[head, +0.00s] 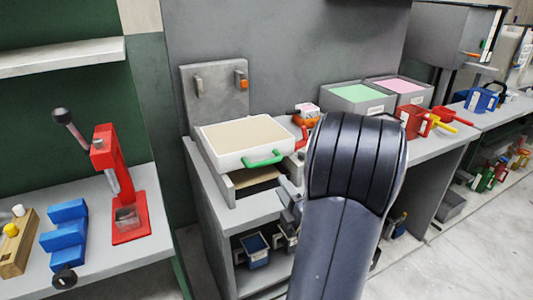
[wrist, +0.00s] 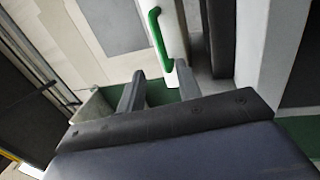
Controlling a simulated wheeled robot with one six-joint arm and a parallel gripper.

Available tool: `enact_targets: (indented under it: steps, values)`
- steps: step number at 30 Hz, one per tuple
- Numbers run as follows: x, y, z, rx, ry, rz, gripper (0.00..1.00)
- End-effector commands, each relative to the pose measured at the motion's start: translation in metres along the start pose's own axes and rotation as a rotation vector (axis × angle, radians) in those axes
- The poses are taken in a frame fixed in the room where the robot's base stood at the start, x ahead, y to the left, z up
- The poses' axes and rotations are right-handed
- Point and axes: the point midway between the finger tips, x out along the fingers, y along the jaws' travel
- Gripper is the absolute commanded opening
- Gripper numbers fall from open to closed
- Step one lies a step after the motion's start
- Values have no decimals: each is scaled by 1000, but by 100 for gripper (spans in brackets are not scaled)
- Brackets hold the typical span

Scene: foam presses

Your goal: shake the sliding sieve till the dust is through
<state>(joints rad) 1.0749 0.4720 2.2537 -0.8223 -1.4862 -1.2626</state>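The sieve (head: 245,142) is a white box with a tan, sand-coloured surface inside and a green handle (head: 265,159) on its front. It sits on a grey frame on the bench, with a gap under it. The green handle also shows in the wrist view (wrist: 158,36), at the top, with the white sieve wall beside it. My gripper (wrist: 160,88) is open in the wrist view, its two grey fingers apart and short of the handle, with nothing between them. In the head view my dark arm hides much of the gripper, right of the sieve.
A red lever press (head: 118,185) and blue stepped block (head: 66,234) stand on the left bench. Bins with green (head: 358,92) and pink (head: 398,86) contents stand behind my arm. Red scoops (head: 413,122) lie at the right. Containers sit on the shelf below the sieve.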

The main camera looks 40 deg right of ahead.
Motion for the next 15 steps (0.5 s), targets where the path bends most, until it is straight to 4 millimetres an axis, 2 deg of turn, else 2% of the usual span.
enact_targets:
  steps: [5, 8, 15]
  values:
    - [11, 0, -1, -3, 1, -1, 33]
    - [25, 0, -1, -2, 3, -2, 33]
    - [72, 1, -1, -2, 3, -1, 33]
